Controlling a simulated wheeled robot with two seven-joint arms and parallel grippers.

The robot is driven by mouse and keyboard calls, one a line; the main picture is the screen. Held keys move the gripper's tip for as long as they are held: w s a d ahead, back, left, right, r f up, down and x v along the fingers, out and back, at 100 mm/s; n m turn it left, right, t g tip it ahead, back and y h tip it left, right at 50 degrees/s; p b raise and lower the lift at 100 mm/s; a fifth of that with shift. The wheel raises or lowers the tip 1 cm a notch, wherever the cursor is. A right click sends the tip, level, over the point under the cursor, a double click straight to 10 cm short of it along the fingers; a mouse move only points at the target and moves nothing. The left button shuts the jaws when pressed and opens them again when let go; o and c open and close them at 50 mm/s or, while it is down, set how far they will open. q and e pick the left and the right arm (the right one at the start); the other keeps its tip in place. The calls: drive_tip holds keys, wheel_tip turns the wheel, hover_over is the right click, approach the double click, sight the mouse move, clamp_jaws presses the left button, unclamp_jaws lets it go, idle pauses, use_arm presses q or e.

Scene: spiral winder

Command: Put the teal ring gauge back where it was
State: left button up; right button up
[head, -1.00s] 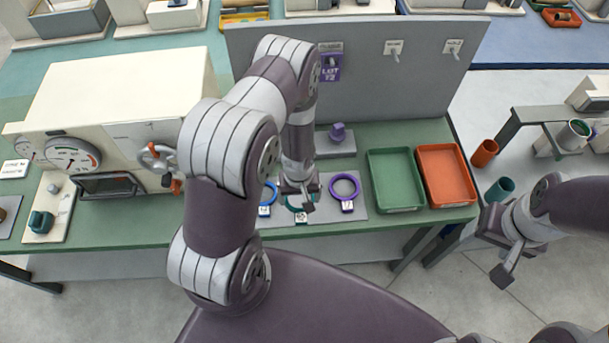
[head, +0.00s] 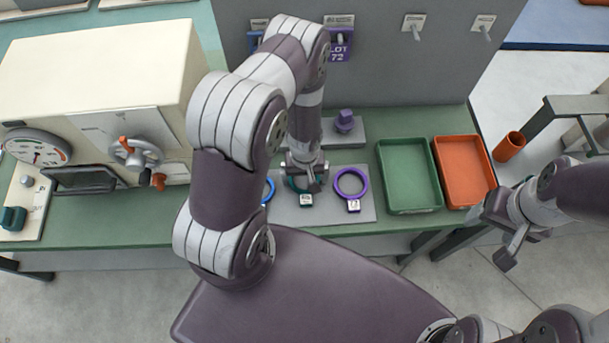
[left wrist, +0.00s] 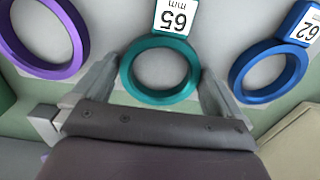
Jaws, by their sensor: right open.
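The teal ring gauge (left wrist: 128,80) has a white "65 mm" tag (left wrist: 175,18) and lies between the two fingers of my left gripper (left wrist: 160,72). The fingers sit against its outer sides, shut on it. In the head view my left gripper (head: 306,180) points down over the grey mat (head: 330,214) and hides most of the teal ring. The ring is at or just above the mat; I cannot tell if it touches. The purple ring (head: 364,186) and blue ring (left wrist: 240,82) lie on either side. My right gripper (head: 500,237) is open and empty at the right.
A green tray (head: 412,208) and an orange tray (head: 468,203) stand right of the mat. A grey upright panel (head: 385,80) with hooks stands behind. A cream machine (head: 90,70) with a handwheel (head: 135,153) is at the left. A purple piece (head: 345,121) sits behind the rings.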

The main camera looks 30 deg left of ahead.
use_arm(q)
drive_tip(key=shift+s+d+r, duration=0.2)
drive_tip(key=shift+s+r, duration=0.1)
drive_tip(key=shift+s, duration=0.1)
drive_tip(key=shift+r, duration=0.3)
drive_tip(key=r, duration=0.4)
drive_tip(key=shift+w+a+r+p, duration=0.1)
drive_tip(key=shift+w+r+p, duration=0.15)
drive_tip(key=shift+r+p, duration=0.15)
drive_tip(key=s+d+r+m+t+b, duration=0.1)
drive_tip(key=s+d+r+m, duration=0.15)
drive_tip(key=r, duration=0.85)
drive_tip(key=s+d+r+m, duration=0.1)
drive_tip(key=s+r+m, duration=0.3)
drive_tip(key=r, duration=0.8)
drive_tip(key=f+b, duration=0.5)
drive_tip(key=shift+w+a+f, duration=0.1)
drive_tip(key=shift+w+f, duration=0.15)
drive_tip(key=shift+w, duration=0.05)
use_arm(e)
drive_tip(key=f, duration=0.5)
drive_tip(key=shift+s+d, duration=0.25)
drive_tip(key=shift+s, duration=0.15)
